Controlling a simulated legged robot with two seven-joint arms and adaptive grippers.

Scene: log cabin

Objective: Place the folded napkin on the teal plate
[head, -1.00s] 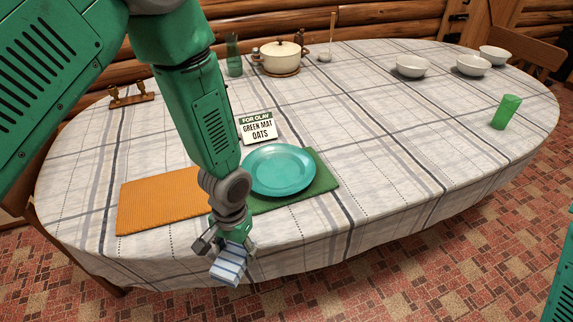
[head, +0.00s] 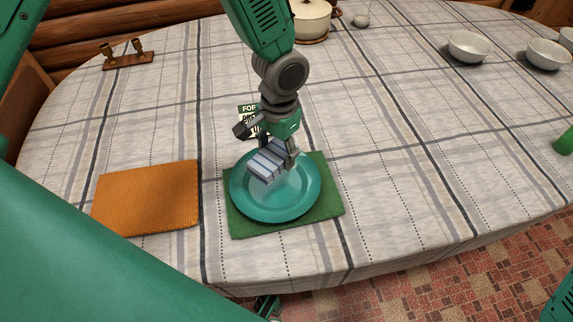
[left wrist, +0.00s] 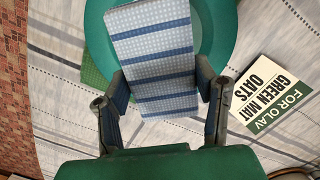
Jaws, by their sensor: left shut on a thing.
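The teal plate (head: 282,208) lies on the green mat (head: 330,205). My left gripper (head: 275,152) is over the far half of the plate, pointing down. It is shut on the folded napkin (head: 266,167), a blue-and-white striped block. The napkin is tilted and overlaps the plate in the picture; I cannot tell whether it touches. In the left wrist view the napkin (left wrist: 152,45) sits between the fingers (left wrist: 162,90), with the plate (left wrist: 222,35) behind it.
A "For Olav, green mat, oats" card (left wrist: 272,98) stands just behind the plate, partly hidden by the gripper. An orange mat (head: 148,197) lies empty to the left. A pot (head: 311,18) and white bowls (head: 468,46) are farther back.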

